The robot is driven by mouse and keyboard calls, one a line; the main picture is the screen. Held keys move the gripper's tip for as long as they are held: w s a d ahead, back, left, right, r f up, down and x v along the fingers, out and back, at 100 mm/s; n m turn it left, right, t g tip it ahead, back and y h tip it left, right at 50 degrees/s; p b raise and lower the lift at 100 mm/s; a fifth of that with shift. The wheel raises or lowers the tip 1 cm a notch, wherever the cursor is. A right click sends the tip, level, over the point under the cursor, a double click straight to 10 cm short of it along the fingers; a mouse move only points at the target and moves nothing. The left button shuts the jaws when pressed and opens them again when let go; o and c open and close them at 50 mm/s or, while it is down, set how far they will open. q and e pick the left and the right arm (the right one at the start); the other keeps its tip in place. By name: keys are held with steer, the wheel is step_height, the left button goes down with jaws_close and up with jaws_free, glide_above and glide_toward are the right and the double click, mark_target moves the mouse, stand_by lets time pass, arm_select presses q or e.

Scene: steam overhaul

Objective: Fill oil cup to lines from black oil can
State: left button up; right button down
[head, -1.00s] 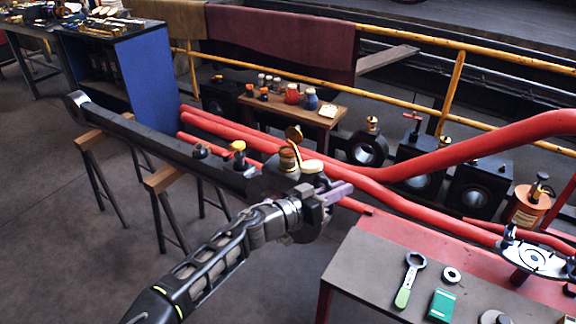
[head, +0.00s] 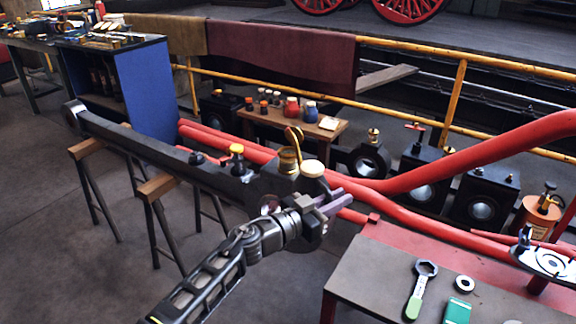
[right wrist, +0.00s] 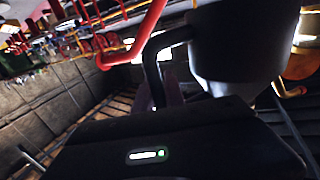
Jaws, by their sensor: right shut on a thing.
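The brass oil cup (head: 289,161) stands on the near end of the long dark rod (head: 160,150), its round lid swung up. My right gripper (head: 334,200), with purple fingers, is just right of and below the cup. It is shut on the black oil can, whose dark body (right wrist: 238,45) and bent handle (right wrist: 152,62) fill the upper middle of the right wrist view. In the head view a pale round top (head: 313,168), seemingly the can's, shows close beside the cup. The spout and the oil level cannot be made out. My left gripper is out of view.
The rod rests on wooden-topped trestles (head: 157,186). A yellow-topped fitting (head: 236,150) sits along it. Red pipes (head: 400,185) run close behind. A grey-topped bench (head: 380,265) at lower right holds a green-handled spanner (head: 420,285). Open floor lies at lower left.

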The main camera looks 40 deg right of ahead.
stand_by(0.3)
steer(key=s+a+r, duration=0.2)
steer(key=a+r, duration=0.1)
steer(key=a, duration=0.6)
steer(key=shift+a+p, duration=0.4)
stand_by(0.3)
